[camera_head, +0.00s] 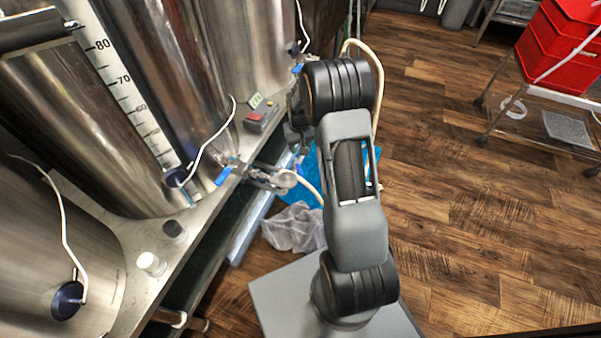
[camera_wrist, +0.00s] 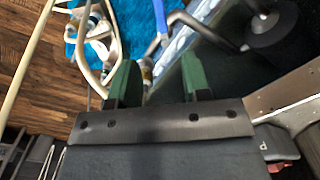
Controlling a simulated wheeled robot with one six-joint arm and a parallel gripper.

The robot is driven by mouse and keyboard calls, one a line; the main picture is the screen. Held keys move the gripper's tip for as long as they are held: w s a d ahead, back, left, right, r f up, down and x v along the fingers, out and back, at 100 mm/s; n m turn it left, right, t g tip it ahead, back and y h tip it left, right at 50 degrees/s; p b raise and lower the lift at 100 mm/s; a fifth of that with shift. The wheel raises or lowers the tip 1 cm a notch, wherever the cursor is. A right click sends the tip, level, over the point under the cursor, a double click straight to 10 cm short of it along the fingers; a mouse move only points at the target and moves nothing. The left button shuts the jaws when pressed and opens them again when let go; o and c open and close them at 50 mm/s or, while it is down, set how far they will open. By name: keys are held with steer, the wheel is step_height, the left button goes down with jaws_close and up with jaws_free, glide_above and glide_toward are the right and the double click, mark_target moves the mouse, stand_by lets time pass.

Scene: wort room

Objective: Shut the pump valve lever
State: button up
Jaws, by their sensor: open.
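In the wrist view, my gripper (camera_wrist: 158,80) has two green fingers held apart, with nothing clamped between them. A metal pipe fitting (camera_wrist: 147,70) shows in the gap, beyond the fingertips. A narrow blue lever-like piece (camera_wrist: 160,16) stands above the gap, beside a dark bent pipe; I cannot tell for certain that it is the pump valve lever. A blue valve handle (camera_head: 223,175) shows on the tank fitting left of my arm, and another blue handle (camera_head: 297,68) is farther back.
Steel tanks (camera_head: 165,75) stand on a metal bench (camera_head: 190,232) at left. A pale hose (camera_wrist: 88,62) loops close by the gripper's left side. A blue mat or bag (camera_wrist: 128,18) lies beneath. Red bins (camera_head: 560,45) stand on a rack at right. The wooden floor between is clear.

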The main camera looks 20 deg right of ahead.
mark_target(300, 171)
step_height(300, 171, down, 13)
steer(key=b, duration=0.4)
steer(key=shift+r, duration=0.15)
steer(key=shift+c, duration=0.4)
jaws_close()
